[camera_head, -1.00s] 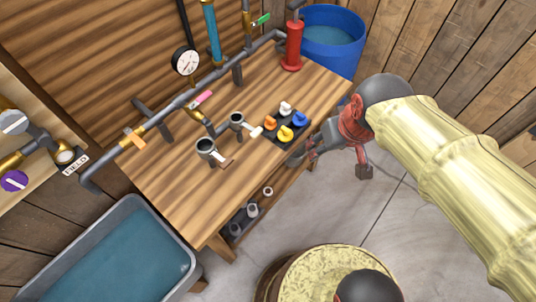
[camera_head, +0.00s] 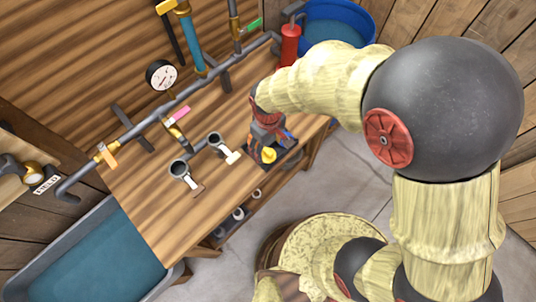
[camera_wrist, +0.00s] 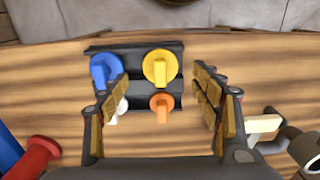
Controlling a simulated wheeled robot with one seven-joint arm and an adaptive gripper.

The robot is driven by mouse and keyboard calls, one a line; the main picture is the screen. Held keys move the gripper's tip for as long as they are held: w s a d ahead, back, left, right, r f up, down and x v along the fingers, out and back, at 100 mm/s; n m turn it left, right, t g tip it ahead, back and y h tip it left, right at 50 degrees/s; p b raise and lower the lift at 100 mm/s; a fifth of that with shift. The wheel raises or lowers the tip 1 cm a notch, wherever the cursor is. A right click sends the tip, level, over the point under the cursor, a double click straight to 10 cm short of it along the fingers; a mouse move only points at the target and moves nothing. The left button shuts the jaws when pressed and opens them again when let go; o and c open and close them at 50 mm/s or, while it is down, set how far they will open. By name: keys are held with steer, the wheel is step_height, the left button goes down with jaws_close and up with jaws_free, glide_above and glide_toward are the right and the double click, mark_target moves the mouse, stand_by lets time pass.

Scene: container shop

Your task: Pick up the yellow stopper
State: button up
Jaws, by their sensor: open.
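The yellow stopper (camera_wrist: 160,68) stands in a dark tray (camera_wrist: 180,50) on the wooden bench, at the far right of the tray in the wrist view. A blue stopper (camera_wrist: 104,68) is to its left, an orange stopper (camera_wrist: 161,106) is on the near side of it, and a white stopper (camera_wrist: 121,107) is partly hidden by my left finger. My gripper (camera_wrist: 162,102) is open and empty above the tray, its fingers on either side of the near stoppers. In the head view the yellow stopper (camera_head: 268,155) shows beside my gripper (camera_head: 266,138), which hides part of the tray.
Two grey pipe cups with handles (camera_head: 180,169) (camera_head: 215,140) stand on the bench (camera_head: 150,190) left of the tray. A red cylinder (camera_head: 290,45) and a blue barrel (camera_head: 335,25) are at the back. A pipe with a gauge (camera_head: 161,75) runs along the bench.

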mark_target(268, 151)
step_height(268, 151, down, 4)
steer(key=shift+f+b, duration=0.1)
steer(key=shift+b, duration=0.5)
steer(key=shift+c, duration=1.1)
steer(key=c, duration=1)
